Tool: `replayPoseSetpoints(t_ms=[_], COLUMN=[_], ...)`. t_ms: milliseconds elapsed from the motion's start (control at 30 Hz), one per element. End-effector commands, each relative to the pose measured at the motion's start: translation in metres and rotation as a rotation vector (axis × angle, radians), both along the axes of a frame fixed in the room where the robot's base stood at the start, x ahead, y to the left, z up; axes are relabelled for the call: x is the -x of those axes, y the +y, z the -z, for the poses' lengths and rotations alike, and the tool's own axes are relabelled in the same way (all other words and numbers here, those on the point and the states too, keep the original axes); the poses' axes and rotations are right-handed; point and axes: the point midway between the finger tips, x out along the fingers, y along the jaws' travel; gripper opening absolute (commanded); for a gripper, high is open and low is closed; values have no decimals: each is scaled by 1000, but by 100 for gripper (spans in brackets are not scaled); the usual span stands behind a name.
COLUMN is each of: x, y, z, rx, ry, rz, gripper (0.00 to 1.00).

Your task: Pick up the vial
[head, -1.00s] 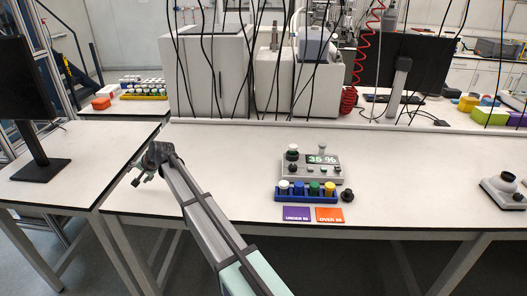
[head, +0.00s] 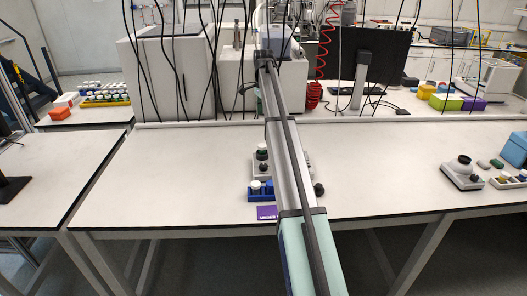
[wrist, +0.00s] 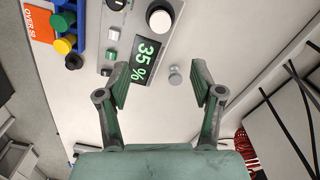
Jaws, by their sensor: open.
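My gripper (wrist: 162,84) is open and empty in the wrist view, its two fingers wide apart. A small grey-white round piece (wrist: 175,75) shows between them, beside the 35 % display; I cannot tell whether it is a vial. The grey device (wrist: 130,42) with that display also carries a white round top (wrist: 160,20) and darker knobs. A blue rack (wrist: 82,12) holds vials with a green cap (wrist: 63,21) and a yellow cap (wrist: 63,45). In the head view my arm hides most of the device and part of the rack (head: 258,197); a white-capped vial (head: 256,186) shows there.
Black cables (wrist: 290,100) and a red coiled hose (wrist: 245,148) hang behind. The bench (head: 180,170) is bare to the left.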

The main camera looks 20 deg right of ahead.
Motion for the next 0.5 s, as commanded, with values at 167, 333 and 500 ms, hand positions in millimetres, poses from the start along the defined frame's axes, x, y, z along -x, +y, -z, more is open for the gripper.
replayPoseSetpoints(t_ms=[167, 333, 500], x=[2, 1, 1], y=[2, 2, 2], z=[32, 66, 94], rx=[-2, -2, -2], ry=[2, 0, 0], rz=[-3, -5, -5], gripper=[66, 66, 66])
